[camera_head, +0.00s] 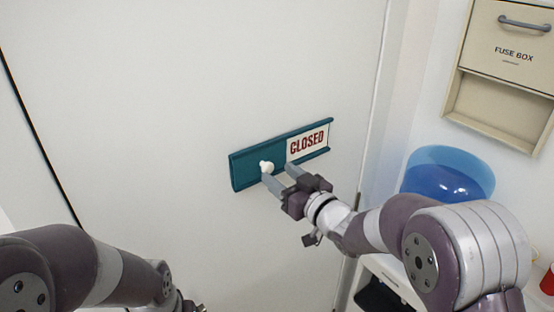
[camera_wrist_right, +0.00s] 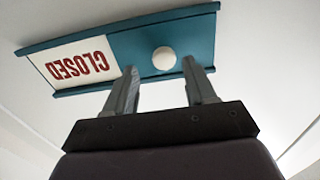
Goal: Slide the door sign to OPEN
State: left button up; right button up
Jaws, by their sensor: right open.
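The door sign (camera_head: 245,170) is a teal sliding plate in a frame on the white door, with a white panel (camera_head: 307,143) reading CLOSED in red at its right end. A white round knob (camera_head: 266,167) sticks out of the teal part. My right gripper (camera_head: 280,174) is open and empty in front of the sign, just below the knob. In the right wrist view the knob (camera_wrist_right: 164,58) lies between and beyond the two fingertips (camera_wrist_right: 160,68), with no clear contact. No OPEN word is visible. My left arm shows at lower left; its gripper fingers are out of frame.
The white door (camera_head: 160,80) fills the middle and left. A fuse box (camera_head: 510,45) hangs on the wall at upper right, above an open shelf. A blue translucent bowl (camera_head: 447,175) stands behind my right arm, and a red object (camera_head: 547,281) is at the right edge.

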aim_at(269, 169)
jog(key=x, duration=0.3)
jog(key=shift+s+a, duration=0.15)
jog(key=shift+a, duration=0.1)
jog(key=shift+s+r, duration=0.15)
jog(key=shift+s, duration=0.2)
jog(key=shift+s+d, duration=0.15)
jog(key=shift+d, duration=0.15)
jog(key=shift+c, duration=0.9)
jog(key=shift+w, duration=0.25)
jog(key=c, duration=0.5)
jog(key=shift+d, duration=0.1)
grip_shut()
pick_arm(q)
jog(key=shift+s+a+r, duration=0.1)
jog(key=shift+a+r, duration=0.15)
jog(key=shift+r, duration=0.35)
